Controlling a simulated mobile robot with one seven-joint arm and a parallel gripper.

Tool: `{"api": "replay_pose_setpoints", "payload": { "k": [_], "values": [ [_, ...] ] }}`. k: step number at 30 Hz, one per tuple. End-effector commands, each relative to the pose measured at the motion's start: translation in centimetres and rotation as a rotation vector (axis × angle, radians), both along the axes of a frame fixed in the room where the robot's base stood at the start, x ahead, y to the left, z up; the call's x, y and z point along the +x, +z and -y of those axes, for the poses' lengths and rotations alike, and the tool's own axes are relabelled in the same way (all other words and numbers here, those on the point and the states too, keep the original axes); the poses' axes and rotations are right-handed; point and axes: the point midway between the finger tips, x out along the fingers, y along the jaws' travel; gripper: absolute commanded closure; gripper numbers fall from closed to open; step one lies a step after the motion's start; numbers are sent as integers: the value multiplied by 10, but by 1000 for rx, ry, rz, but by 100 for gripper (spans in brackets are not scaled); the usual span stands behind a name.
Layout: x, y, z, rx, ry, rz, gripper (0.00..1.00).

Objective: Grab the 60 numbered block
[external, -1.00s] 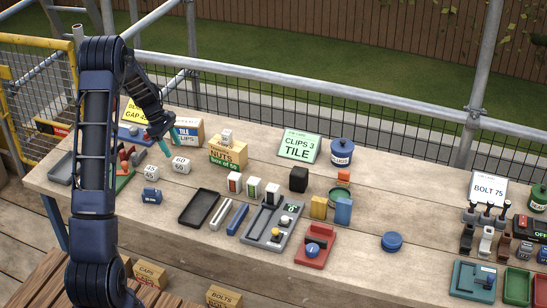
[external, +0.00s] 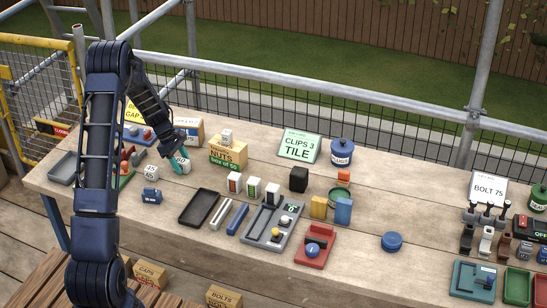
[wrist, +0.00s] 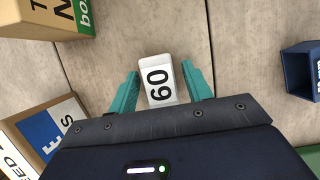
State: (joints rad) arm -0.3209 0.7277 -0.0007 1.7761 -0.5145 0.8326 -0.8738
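The white block numbered 60 (wrist: 158,82) lies on the wooden table between the two teal fingers of my gripper (wrist: 161,88) in the wrist view. A narrow gap shows between the block and each finger, so the gripper is open around it. In the external view my gripper (external: 178,162) is down at table height over the 60 block (external: 184,166), which is partly hidden by the fingers. Another white numbered block (external: 152,171) stands to the left of it.
A black tray (external: 199,208) lies in front to the right. Bare wood surrounds the 60 block.

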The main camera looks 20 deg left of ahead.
Motion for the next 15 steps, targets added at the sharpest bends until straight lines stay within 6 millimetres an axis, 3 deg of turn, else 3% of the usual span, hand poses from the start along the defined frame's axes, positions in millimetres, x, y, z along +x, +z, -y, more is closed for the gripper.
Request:
{"api": "replay_pose_setpoints", "payload": {
  "k": [1,6,15],
  "values": [
    [0,0,0,0,0,0,61],
    [0,0,0,0,0,0,92],
    [0,3,0,0,0,1,92]
  ]
}}
